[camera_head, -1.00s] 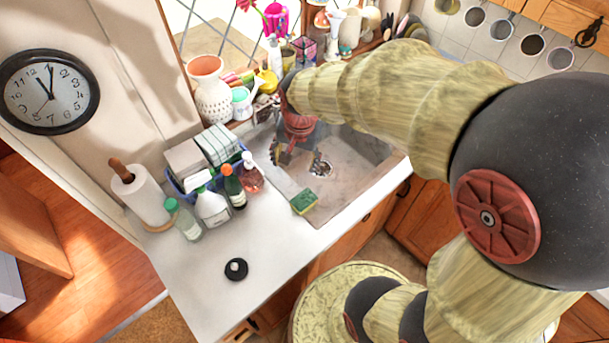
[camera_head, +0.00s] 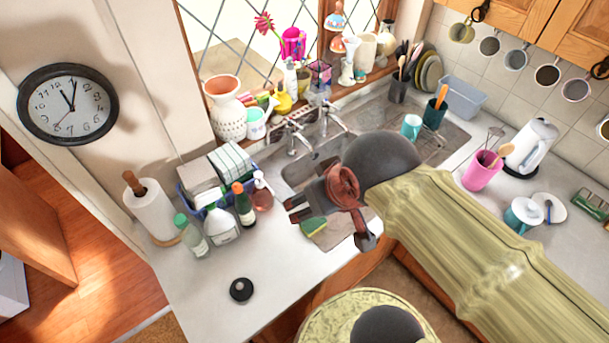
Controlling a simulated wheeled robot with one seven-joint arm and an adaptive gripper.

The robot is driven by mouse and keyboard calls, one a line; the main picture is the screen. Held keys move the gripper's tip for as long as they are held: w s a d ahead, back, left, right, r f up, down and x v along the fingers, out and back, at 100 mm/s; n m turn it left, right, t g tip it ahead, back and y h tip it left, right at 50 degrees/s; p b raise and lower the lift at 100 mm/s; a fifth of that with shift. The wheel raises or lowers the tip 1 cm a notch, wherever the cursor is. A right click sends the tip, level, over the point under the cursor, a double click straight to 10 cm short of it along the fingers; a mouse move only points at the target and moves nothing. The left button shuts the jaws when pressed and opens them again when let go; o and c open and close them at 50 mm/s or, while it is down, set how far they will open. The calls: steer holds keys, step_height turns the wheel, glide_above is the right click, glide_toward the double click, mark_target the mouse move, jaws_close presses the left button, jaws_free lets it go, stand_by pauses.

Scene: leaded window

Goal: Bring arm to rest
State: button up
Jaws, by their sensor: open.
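My arm reaches in from the lower right, its pale streaked links ending in a dark rounded joint and a reddish wrist. My gripper (camera_head: 332,228) is in front of the sink, above its front edge and the counter. Its two dark fingers are spread apart, with nothing seen between them. A green and yellow sponge (camera_head: 314,226) lies by the sink edge, partly behind the gripper. The arm hides part of the sink (camera_head: 300,172) and some of the counter to the right.
A paper towel roll (camera_head: 153,210), several bottles and a blue basket crowd the counter left of the sink. A black round item (camera_head: 241,290) lies on the front counter. The front left counter is mostly clear.

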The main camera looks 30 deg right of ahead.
step_height(320, 180, down, 16)
steer(key=b, duration=1.5)
steer(key=shift+b, duration=0.4)
